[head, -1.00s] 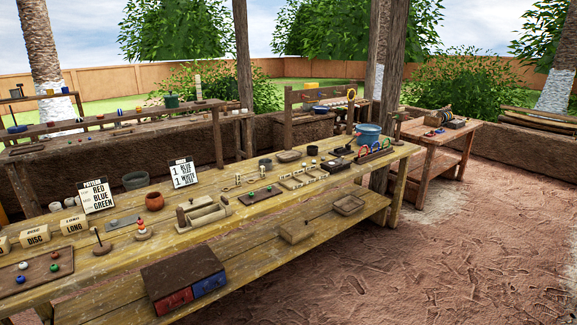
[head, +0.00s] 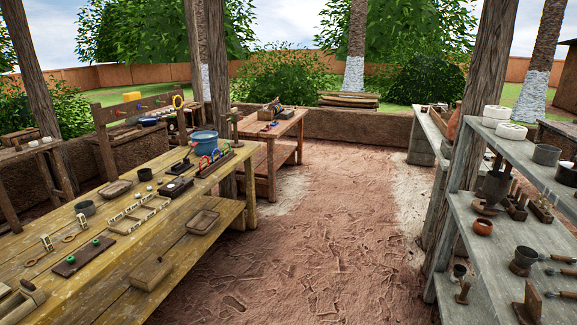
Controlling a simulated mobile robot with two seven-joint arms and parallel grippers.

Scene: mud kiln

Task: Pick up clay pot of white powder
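I cannot make out for certain a clay pot of white powder in the head view. On the grey shelf unit at the right are a small orange clay bowl (head: 483,228), a dark grey pot (head: 546,155) and another dark pot (head: 567,174) at the right edge. Their contents are too small or hidden to tell. A small dark pot (head: 145,175) and a grey pot (head: 85,208) stand on the wooden table at the left. Neither of my grippers is in view.
The long wooden table (head: 60,240) fills the left, with a blue bucket (head: 205,143) at its far end. The grey shelf unit (head: 480,270) stands at the right, by a wooden post (head: 482,90). Open earth floor (head: 320,230) lies between. A smaller wooden table (head: 262,137) stands beyond.

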